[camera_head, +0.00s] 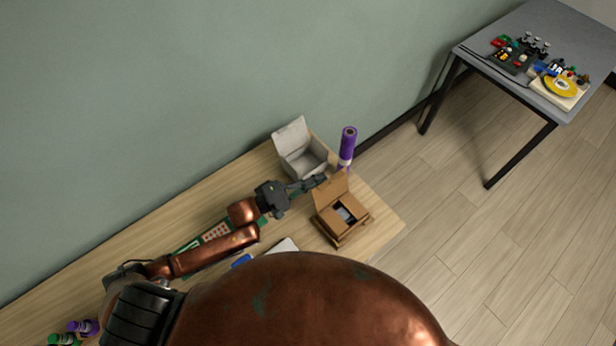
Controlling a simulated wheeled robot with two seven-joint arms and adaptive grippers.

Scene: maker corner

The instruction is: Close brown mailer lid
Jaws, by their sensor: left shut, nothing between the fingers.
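The brown mailer (342,219) stands on the wooden table near its right end. Its lid (330,190) is raised at the back edge, and a greyish thing shows inside the box. My left gripper (318,181) is shut and empty. It is at the upper left of the raised lid, close to it; I cannot tell whether they touch. My right gripper is not in view.
A white box (305,163) with its lid up stands behind my left gripper. A purple roll (347,143) stands upright behind the mailer. My copper-coloured body hides the table's front. A grey table (490,45) with small parts stands far right.

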